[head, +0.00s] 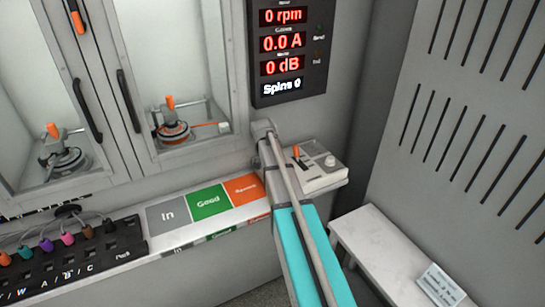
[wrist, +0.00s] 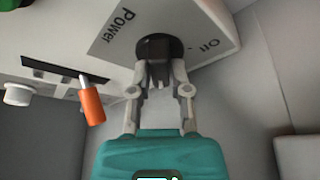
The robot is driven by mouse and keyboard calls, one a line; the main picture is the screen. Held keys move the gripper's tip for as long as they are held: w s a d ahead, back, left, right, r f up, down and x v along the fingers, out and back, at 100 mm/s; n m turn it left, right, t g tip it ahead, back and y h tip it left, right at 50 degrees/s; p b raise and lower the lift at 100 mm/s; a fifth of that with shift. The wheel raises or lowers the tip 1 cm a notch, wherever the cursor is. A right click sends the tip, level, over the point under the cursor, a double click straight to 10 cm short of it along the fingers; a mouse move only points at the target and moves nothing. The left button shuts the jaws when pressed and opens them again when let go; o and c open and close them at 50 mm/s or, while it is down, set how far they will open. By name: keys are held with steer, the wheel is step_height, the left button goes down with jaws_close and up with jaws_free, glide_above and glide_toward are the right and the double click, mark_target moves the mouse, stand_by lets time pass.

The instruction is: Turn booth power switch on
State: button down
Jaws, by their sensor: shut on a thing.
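The power switch (wrist: 158,46) is a dark round knob on a light panel, seen in the wrist view. I cannot tell which way the switch points. In the head view the pale control box (head: 318,174) stands on a ledge beside my turquoise arm. The switch and my gripper's fingertips are hidden there behind the arm.
The box carries an orange-tipped lever (wrist: 91,105) and a white knob (wrist: 17,95), left of my gripper. A display (head: 284,42) above reads 0 rpm, 0.0 A and 0 dB. Glass-doored booths (head: 165,70) stand left. A white bench (head: 385,250) is at right.

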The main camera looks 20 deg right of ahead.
steer(key=shift+w+d, duration=0.1)
steer(key=shift+w, duration=0.15)
steer(key=c, duration=0.6)
jaws_free()
steer(key=shift+c, duration=0.2)
steer(key=shift+o, duration=0.3)
steer(key=shift+s, duration=0.1)
steer(key=s+a+r+n+g+y+p, duration=0.1)
steer(key=s+a+r+n+p, duration=0.2)
steer(key=s+a, duration=0.4)
steer(key=s+a+r+n+g+y+p, duration=0.1)
steer(key=s+a+r+n+p, duration=0.1)
steer(key=s+a, duration=0.5)
steer(key=s+a+r+n+g+y+p, duration=0.1)
steer(key=s+a+r+n+p, duration=0.2)
steer(key=s+a, duration=0.4)
steer(key=s+r+p, duration=0.1)
steer(key=s+p, duration=0.1)
steer(key=s, duration=0.3)
steer(key=shift+a+n, duration=0.2)
steer(key=shift+n, duration=0.1)
